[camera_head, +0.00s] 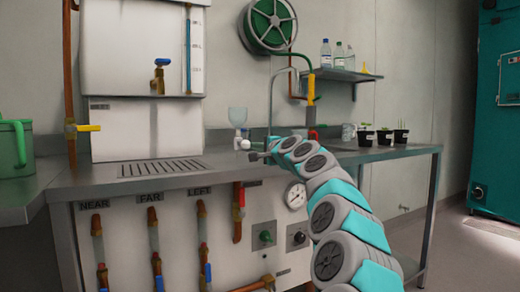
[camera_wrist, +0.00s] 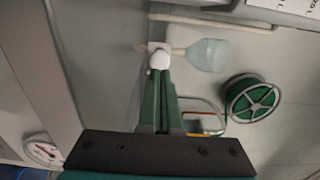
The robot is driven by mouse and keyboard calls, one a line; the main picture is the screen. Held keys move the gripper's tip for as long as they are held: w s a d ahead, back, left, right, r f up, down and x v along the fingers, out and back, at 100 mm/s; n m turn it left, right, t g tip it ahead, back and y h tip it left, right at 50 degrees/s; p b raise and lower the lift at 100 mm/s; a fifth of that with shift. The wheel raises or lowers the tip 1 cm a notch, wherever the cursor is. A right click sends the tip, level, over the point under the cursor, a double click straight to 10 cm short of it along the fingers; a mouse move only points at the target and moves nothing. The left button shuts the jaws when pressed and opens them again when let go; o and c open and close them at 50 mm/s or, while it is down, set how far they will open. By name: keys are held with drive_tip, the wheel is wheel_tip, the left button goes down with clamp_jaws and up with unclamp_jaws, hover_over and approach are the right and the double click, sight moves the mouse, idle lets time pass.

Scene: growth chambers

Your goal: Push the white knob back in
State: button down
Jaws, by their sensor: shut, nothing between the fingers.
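The white knob (camera_wrist: 159,58) is small and rounded, and in the wrist view it sits just beyond the tips of my shut fingers. It sits on a pale stem by a clear blue-tinted bowl (camera_wrist: 208,55). In the head view the knob (camera_head: 244,144) is tiny, below a clear funnel (camera_head: 238,117) at the counter's back. My gripper (camera_head: 254,151) is at the knob's right there, partly hidden by my arm. In the wrist view my gripper's fingers (camera_wrist: 159,83) are together and empty, pointing at the knob. I cannot tell whether they touch it.
A metal counter (camera_head: 225,180) runs below, with a drain grate (camera_head: 160,168) at left. A green hose reel (camera_head: 269,25) hangs on the wall. A gauge (camera_head: 296,195), green knob (camera_head: 265,236) and black knob (camera_head: 299,238) are on the front panel. Potted seedlings (camera_head: 383,136) stand at right.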

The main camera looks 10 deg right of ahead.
sight(247, 145)
drive_tip(key=shift+x, duration=1.3)
drive_tip(key=shift+w, duration=0.3)
drive_tip(key=shift+w+a+f, duration=0.1)
drive_tip(key=shift+w+a, duration=0.05)
drive_tip(key=shift+w, duration=0.05)
drive_tip(key=shift+w+p, duration=0.1)
drive_tip(key=shift+p, duration=0.35)
